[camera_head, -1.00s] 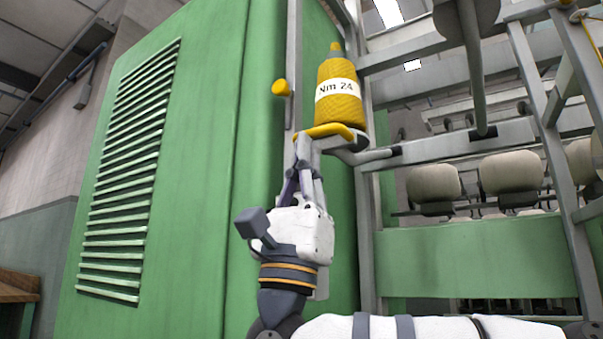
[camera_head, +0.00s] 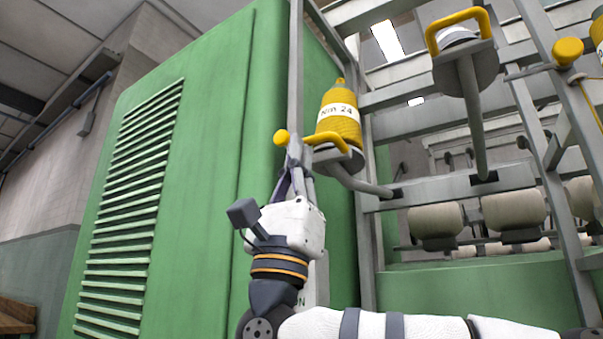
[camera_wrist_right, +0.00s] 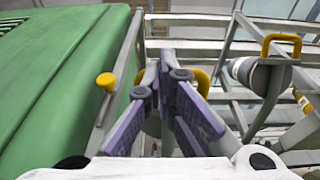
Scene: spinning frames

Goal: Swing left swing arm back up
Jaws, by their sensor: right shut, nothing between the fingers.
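The left swing arm (camera_head: 360,184) rises to the left from the frame bar to a round grey plate. The plate has a yellow handle (camera_head: 335,137) and carries a yellow yarn bobbin (camera_head: 339,115) labelled "Nm 24", tilted slightly. My right gripper (camera_head: 296,155) points up, shut and empty, at the left end of this handle. I cannot tell whether it touches it. In the right wrist view, the right gripper (camera_wrist_right: 167,60) has its purple fingers together at the tips, and part of the yellow handle (camera_wrist_right: 203,82) shows behind them. My left gripper is not in view.
A yellow knob (camera_head: 281,137) sits on the upright post just left of the fingertips. The green cabinet (camera_head: 215,150) stands close on the left. A second swing arm (camera_head: 472,110) with a yellow handle stands raised at right. Grey frame bars and pale rollers lie behind.

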